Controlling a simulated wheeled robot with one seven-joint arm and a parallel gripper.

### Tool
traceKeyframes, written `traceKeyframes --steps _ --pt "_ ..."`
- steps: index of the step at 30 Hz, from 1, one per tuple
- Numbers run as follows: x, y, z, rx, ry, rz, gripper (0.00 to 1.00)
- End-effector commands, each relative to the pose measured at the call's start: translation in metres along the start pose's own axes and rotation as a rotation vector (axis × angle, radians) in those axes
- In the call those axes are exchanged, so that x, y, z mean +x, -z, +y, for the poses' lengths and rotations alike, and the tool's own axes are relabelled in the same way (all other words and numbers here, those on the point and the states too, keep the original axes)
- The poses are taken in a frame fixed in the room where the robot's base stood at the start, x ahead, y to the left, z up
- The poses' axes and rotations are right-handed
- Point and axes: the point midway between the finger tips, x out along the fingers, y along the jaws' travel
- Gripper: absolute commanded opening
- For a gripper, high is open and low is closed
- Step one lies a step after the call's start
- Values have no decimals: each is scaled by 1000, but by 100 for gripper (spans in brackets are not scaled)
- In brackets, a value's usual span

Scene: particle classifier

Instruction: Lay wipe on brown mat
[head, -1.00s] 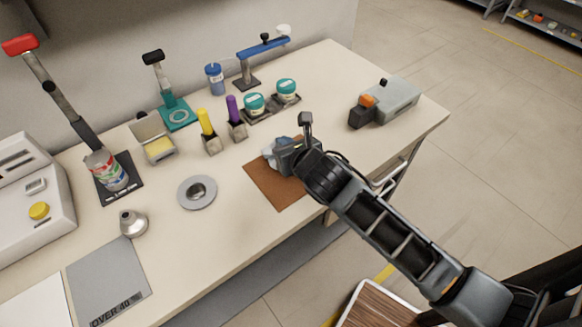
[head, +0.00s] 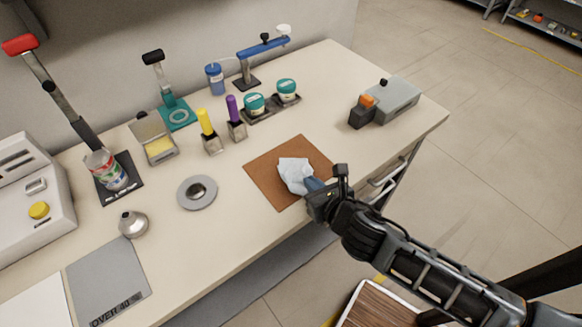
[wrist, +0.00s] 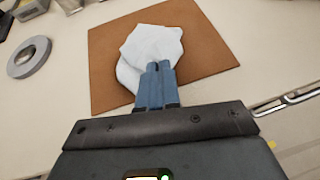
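The wipe (head: 293,172) is a crumpled white cloth over the middle of the brown mat (head: 268,186). The wrist view shows the wipe (wrist: 152,42) spread out ahead of my fingers, inside the outline of the mat (wrist: 205,55). My gripper (head: 309,184) reaches in from the mat's front right side, low over it. In the wrist view its blue fingers (wrist: 157,66) are close together and pinch the wipe's near edge. The fingers cover part of that edge. Whether the whole wipe touches the mat is hard to tell.
A grey disc (head: 208,192) lies left of the mat. Yellow (head: 205,122) and purple (head: 233,109) handled tools stand behind it, with two teal-lidded jars (head: 254,103). A grey device (head: 393,98) stands at the right. The table's front edge is close to the mat.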

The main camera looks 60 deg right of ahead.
Motion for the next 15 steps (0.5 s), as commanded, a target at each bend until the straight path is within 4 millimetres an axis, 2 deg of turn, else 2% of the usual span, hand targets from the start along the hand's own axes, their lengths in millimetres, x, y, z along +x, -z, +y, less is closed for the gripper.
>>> traceKeyframes --steps 3,15 --pt "0 0 0 0 0 1 0" --pt "0 0 0 -1 0 1 40"
